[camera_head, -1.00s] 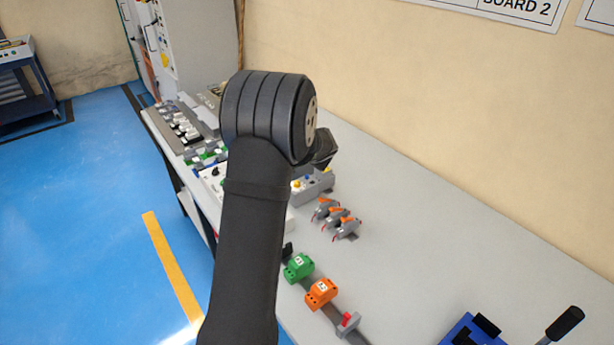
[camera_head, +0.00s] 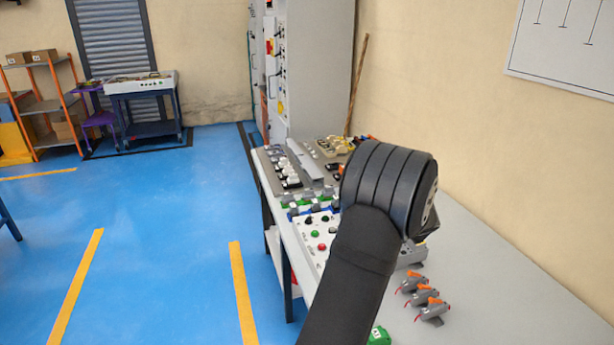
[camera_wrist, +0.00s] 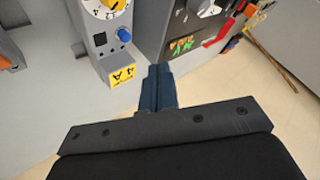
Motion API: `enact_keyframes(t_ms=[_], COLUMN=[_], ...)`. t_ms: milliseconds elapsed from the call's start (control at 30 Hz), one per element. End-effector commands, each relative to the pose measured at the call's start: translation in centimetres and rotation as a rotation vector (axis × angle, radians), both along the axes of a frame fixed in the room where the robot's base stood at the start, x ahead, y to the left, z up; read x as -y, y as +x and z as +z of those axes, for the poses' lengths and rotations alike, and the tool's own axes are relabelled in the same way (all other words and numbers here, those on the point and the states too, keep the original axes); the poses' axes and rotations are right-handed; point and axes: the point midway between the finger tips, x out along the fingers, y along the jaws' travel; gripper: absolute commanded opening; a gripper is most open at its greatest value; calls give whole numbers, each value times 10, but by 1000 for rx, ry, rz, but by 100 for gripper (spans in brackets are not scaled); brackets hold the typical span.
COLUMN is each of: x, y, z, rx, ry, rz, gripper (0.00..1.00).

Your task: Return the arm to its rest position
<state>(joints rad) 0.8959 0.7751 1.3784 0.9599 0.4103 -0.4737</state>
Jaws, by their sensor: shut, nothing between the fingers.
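My gripper shows in the wrist view (camera_wrist: 158,88) as dark blue fingers pressed together with nothing between them. In that view it sits just in front of a grey box (camera_wrist: 98,38) with a yellow dial, a blue knob and a yellow tag; I cannot tell the gap. In the head view my bent black arm stands raised over the grey bench (camera_head: 490,285), and my gripper is hidden behind the arm.
Orange-levered clamps (camera_head: 425,298) and a button panel (camera_head: 318,238) lie on the bench. A tall grey cabinet (camera_head: 315,70) stands beyond its far end. A wall board (camera_head: 560,45) hangs at right. Blue floor (camera_head: 165,230) left of the bench is open.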

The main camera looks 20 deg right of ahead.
Motion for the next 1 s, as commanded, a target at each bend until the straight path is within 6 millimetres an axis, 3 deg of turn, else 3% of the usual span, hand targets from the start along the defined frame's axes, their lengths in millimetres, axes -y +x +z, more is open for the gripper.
enact_keyframes(t_ms=[67, 300, 500, 1000], x=[0, 0, 0, 0], y=[-1, 0, 0, 0], z=[-8, 34, 50, 46], rx=[-1, 1, 0, -1], ry=[0, -3, -1, 2], rz=[-2, 1, 0, 0], gripper=[0, 0, 0, 0])
